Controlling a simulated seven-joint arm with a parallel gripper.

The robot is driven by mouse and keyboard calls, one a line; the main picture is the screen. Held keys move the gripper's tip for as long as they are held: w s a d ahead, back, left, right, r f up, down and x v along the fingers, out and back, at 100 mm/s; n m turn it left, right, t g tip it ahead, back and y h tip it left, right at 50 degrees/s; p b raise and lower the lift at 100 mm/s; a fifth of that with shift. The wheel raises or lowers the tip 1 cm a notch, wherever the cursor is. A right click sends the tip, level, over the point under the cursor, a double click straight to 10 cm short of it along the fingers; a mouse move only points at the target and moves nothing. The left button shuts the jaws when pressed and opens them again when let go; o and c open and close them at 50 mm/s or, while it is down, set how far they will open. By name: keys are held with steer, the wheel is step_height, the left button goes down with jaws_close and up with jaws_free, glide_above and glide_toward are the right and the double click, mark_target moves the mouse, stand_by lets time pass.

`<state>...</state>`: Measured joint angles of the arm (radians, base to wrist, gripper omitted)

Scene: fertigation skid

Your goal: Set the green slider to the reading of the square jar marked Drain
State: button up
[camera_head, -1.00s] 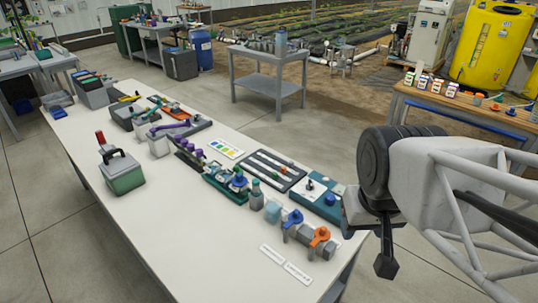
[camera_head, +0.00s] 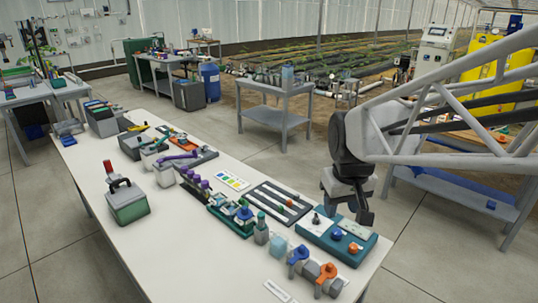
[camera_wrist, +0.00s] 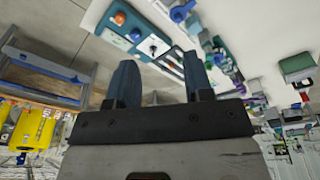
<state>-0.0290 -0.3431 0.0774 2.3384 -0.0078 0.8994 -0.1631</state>
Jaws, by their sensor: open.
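A dark slider panel (camera_head: 262,209) with pale tracks lies flat on the white table. An orange-red knob (camera_head: 289,203) shows on it; I cannot clearly pick out the green slider. A pale blue square block or jar (camera_head: 278,246) stands in front of the panel, beside a grey bottle with a green top (camera_head: 261,231). I cannot read any Drain mark or level. My gripper (camera_head: 350,210) hangs above the table's right edge, right of the panel and apart from it. In the wrist view its two fingers (camera_wrist: 160,75) are open with nothing between them.
A teal box (camera_head: 322,238) with a blue and an orange knob sits beside the panel, below my gripper. Blue (camera_head: 298,256) and orange (camera_head: 327,275) valves stand at the near edge. A colour card (camera_head: 232,180) lies behind.

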steer(key=w+a+f+n, duration=0.2)
steer(key=w+f, duration=0.1)
steer(key=w, duration=0.8)
steer(key=n+g, duration=0.2)
steer(key=n, duration=0.3)
glide_above(281, 206)
steer(key=f, duration=2)
steer(key=shift+s+d+f, duration=0.1)
steer(key=shift+s+f, duration=0.15)
steer(key=shift+w+f, duration=0.25)
steer(key=shift+f, duration=0.15)
steer(key=shift+f, duration=3.9)
jaws_close()
